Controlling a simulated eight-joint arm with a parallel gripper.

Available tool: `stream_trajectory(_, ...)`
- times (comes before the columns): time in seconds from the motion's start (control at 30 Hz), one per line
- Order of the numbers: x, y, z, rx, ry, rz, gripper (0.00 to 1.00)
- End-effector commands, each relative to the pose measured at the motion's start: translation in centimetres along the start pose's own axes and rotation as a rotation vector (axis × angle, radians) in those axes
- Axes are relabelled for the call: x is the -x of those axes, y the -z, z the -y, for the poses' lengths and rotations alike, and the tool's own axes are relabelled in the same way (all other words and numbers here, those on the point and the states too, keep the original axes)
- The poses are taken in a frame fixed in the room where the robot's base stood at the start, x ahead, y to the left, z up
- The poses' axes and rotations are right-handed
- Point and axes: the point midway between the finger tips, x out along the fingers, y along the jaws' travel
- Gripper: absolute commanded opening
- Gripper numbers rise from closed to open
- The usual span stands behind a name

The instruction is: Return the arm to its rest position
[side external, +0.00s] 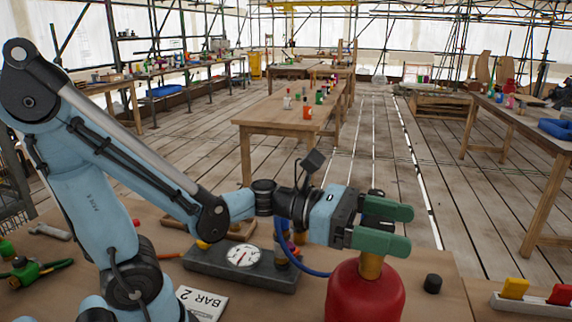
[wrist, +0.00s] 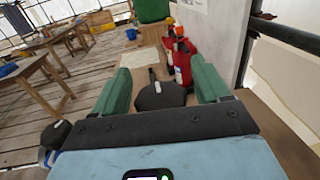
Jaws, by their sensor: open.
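A red cylinder (side external: 365,298) with a brass neck (side external: 371,266) stands on the bench; in the side view the lower finger overlaps the top of this neck. I cannot tell whether they touch. My arm reaches forward from the left, bent at the elbow.
A dark box with a round gauge (side external: 242,257) and a "BAR 2" card (side external: 202,302) lie on the bench. A black knob (side external: 432,284) and a tray (side external: 530,307) with yellow and red pieces are at right. Red bottles (wrist: 181,62) stand ahead in the wrist view.

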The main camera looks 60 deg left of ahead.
Motion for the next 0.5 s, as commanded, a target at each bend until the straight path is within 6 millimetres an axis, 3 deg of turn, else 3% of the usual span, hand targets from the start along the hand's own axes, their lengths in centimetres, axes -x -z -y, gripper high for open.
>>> stream_trajectory(0.5,5.5,0.0,-0.1,0.000,-0.030,0.000,0.75)
